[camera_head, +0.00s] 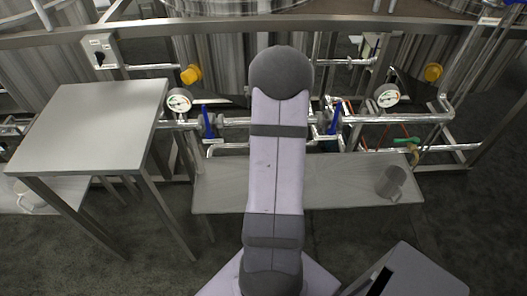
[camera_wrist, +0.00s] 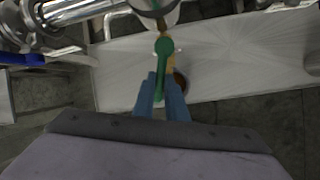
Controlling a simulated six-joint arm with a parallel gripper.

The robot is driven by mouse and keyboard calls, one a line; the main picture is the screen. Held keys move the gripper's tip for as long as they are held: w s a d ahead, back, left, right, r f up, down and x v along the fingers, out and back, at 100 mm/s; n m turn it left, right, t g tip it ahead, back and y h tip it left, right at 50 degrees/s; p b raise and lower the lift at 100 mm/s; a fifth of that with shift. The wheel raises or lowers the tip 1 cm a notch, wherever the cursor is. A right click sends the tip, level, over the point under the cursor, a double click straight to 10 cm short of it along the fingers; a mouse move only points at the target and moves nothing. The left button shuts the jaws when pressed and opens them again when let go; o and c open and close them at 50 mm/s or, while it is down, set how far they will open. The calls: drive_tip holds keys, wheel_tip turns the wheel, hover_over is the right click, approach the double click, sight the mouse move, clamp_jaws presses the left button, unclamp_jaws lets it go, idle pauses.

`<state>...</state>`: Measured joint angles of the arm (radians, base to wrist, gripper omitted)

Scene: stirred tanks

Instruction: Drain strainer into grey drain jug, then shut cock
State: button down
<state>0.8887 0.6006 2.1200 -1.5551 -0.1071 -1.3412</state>
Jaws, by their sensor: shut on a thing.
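My gripper (camera_wrist: 162,78) has blue fingers that are shut on the green cock lever (camera_wrist: 164,48) in the wrist view. The lever points down the picture from under a round metal fitting (camera_wrist: 155,6), probably the strainer's lower end. A yellow-brown part (camera_wrist: 171,65) shows beside the lever. Just behind the right finger is a round vessel with a dark brown inside (camera_wrist: 182,80), partly hidden; I cannot tell its outer colour. In the head view my arm hides the gripper and the held lever. A grey jug (camera_head: 391,183) stands on the low shelf at the right.
The low shelf (camera_head: 330,170) runs under the pipes, mostly bare. Blue valve levers (camera_head: 208,121) and (camera_head: 333,119), a gauge (camera_head: 179,100) and another gauge (camera_head: 387,95) sit along the pipes. A grey table (camera_head: 90,120) stands at the left.

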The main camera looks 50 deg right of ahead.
drive_tip(key=shift+s+d+r+n, duration=0.1)
drive_tip(key=shift+s+d+n, duration=0.25)
drive_tip(key=shift+n, duration=0.25)
drive_tip(key=shift+y, duration=0.3)
drive_tip(key=c, duration=1.8)
unclamp_jaws()
drive_tip(key=shift+o, duration=0.2)
drive_tip(key=shift+a, duration=0.1)
drive_tip(key=p+v, duration=0.4)
drive_tip(key=v, duration=0.3)
drive_tip(key=shift+s, duration=0.1)
